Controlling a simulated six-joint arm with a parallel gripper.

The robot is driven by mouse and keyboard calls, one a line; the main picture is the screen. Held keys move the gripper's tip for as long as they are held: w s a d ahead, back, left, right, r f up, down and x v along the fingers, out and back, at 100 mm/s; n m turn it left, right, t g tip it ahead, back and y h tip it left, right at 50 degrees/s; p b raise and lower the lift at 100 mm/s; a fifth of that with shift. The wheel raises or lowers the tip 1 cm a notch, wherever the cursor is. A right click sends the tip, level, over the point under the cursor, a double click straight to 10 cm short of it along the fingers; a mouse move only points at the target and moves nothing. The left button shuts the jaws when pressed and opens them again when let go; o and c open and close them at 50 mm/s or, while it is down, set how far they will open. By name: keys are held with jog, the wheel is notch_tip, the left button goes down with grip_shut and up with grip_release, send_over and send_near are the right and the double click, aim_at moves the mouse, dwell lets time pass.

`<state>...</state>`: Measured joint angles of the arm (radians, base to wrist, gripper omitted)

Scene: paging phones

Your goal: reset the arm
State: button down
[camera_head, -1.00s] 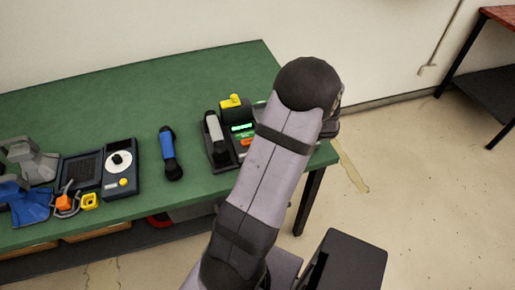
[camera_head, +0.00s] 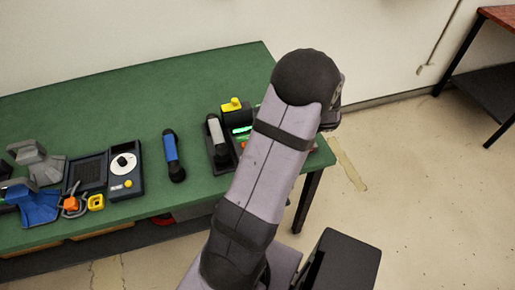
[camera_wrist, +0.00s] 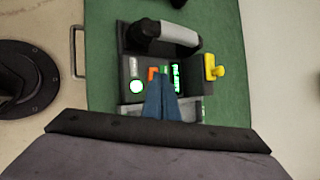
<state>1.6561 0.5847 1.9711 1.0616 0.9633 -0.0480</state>
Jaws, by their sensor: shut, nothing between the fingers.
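My gripper (camera_wrist: 161,98) shows in the wrist view as two blue-grey fingers pressed together, with nothing between them. A grey and black handset (camera_wrist: 178,34) lies along the phone's side, and a yellow knob (camera_wrist: 213,68) sticks out at the right. In the head view my arm covers part of this phone (camera_head: 238,115) and hides the fingers. The grey handset (camera_head: 216,132) rests on it there.
A blue handset (camera_head: 171,150) lies alone on the green table (camera_head: 140,90). Left of it are a black device with a white dial (camera_head: 123,163), an orange item (camera_head: 71,204) and grey and blue stands (camera_head: 40,165). A wooden table (camera_head: 497,16) stands far right.

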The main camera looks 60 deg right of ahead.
jog(key=shift+r, duration=0.2)
dwell(0.3)
jog(key=s+a+f+n+g+y, duration=0.2)
jog(key=s+a+f+n+g, duration=0.15)
jog(key=a, duration=0.45)
jog(key=s+a+f+n+g+y, duration=0.25)
jog(key=s+a+n, duration=0.2)
jog(key=a, duration=0.35)
jog(key=w+a+r+n+g+h, duration=0.1)
jog(key=w+a+r+n+h, duration=0.1)
jog(key=w+a+r+n, duration=0.2)
jog(key=w+a+r+n+g+h, duration=0.2)
jog(key=w+a+r+n, duration=0.2)
jog(key=w+a+n, duration=0.7)
jog(key=a+n, duration=0.4)
jog(key=a, duration=0.5)
jog(key=shift+w+n, duration=0.2)
jog(key=shift+n, duration=0.1)
